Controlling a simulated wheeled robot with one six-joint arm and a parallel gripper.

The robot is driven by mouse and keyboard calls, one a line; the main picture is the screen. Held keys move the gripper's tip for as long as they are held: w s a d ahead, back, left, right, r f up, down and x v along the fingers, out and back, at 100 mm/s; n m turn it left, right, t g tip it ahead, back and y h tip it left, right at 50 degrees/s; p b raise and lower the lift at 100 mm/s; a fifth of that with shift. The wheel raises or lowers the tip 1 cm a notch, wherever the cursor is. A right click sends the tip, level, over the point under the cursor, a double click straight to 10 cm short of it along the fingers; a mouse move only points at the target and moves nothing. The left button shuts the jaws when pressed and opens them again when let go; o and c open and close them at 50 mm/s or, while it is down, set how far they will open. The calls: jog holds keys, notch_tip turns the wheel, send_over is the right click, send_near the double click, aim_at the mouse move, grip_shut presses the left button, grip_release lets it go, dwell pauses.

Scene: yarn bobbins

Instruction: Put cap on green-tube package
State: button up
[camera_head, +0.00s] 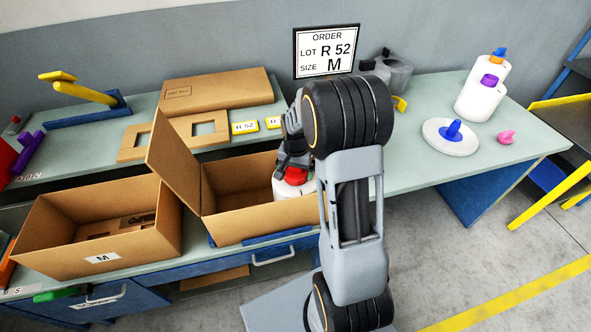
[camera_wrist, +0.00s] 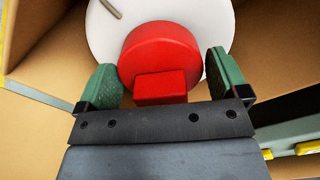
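My gripper (camera_wrist: 163,85) points down into an open cardboard box (camera_head: 246,227) in the middle of the bench. Its two green-padded fingers are apart, one on each side of a red plug with a square knob (camera_wrist: 160,88), with gaps beside the knob. The red plug (camera_head: 296,175) sits on a round white package (camera_wrist: 104,40), which the head view shows partly inside the box. The package's tube is hidden, so I cannot tell its colour. A green bar-like piece (camera_head: 58,295) lies at the front left. I cannot make out a separate cap for certain.
A second open box marked M (camera_head: 100,260) stands at left. White bobbins with orange and purple plugs (camera_head: 480,101), a white disc with a blue knob (camera_head: 450,140) and a pink piece (camera_head: 506,137) are at right. An order sign (camera_head: 326,51) reads R 52, M.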

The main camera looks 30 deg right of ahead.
jog(key=shift+o, duration=0.5)
jog(key=shift+r, duration=0.1)
jog(key=shift+r, duration=0.35)
notch_tip(320, 180, up, 13)
dwell(0.4)
